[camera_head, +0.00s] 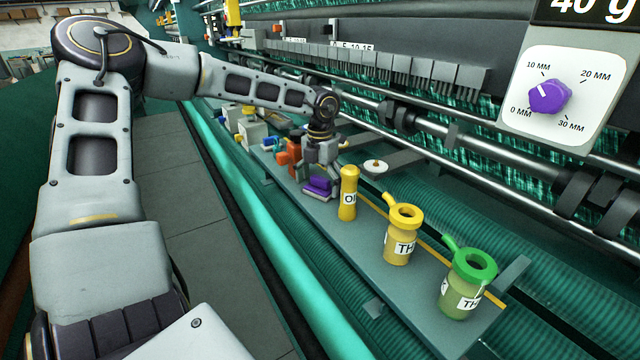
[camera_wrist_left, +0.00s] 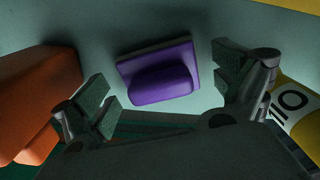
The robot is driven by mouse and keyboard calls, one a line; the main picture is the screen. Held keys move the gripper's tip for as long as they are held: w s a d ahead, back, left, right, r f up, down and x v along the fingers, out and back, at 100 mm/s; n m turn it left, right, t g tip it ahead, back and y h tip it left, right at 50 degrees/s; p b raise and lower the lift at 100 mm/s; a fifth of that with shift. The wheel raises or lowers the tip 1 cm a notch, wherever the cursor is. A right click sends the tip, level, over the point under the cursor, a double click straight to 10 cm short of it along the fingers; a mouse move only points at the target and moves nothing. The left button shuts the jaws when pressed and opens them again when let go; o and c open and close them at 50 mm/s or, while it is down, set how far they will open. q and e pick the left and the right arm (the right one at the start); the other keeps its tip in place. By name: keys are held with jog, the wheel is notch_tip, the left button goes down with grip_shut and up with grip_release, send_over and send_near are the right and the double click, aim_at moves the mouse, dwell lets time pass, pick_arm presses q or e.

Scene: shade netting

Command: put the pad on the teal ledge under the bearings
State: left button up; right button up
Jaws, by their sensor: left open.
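The pad (camera_head: 317,187) is a purple block on a thin, flat base. It lies on a long grey-teal ledge (camera_head: 350,255) beside the yellow oil bottle. In the left wrist view the pad (camera_wrist_left: 158,75) shows whole, between my spread fingers and apart from both. My left gripper (camera_head: 320,172) points down just over the pad, open and empty; its fingers also show in the left wrist view (camera_wrist_left: 166,82). Black bearings (camera_head: 405,115) sit along the metal shaft behind. I cannot tell whether this ledge is the one under them. My right gripper is not in view.
The yellow oil bottle (camera_head: 348,195) stands close to the gripper's right, an orange object (camera_head: 294,155) to its left. A yellow can (camera_head: 400,235) and a green-topped can (camera_head: 467,285) stand nearer along the ledge. A white disc (camera_head: 375,166) is behind. A purple dial (camera_head: 550,96) is at upper right.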

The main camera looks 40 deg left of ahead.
aim_at(320, 177)
pick_arm(q)
jog(key=shift+r, duration=0.1)
jog(key=shift+r, duration=0.1)
notch_tip(320, 177, up, 12)
jog(key=shift+b, duration=0.4)
dwell(0.4)
jog(key=shift+f, duration=0.25)
dwell(0.4)
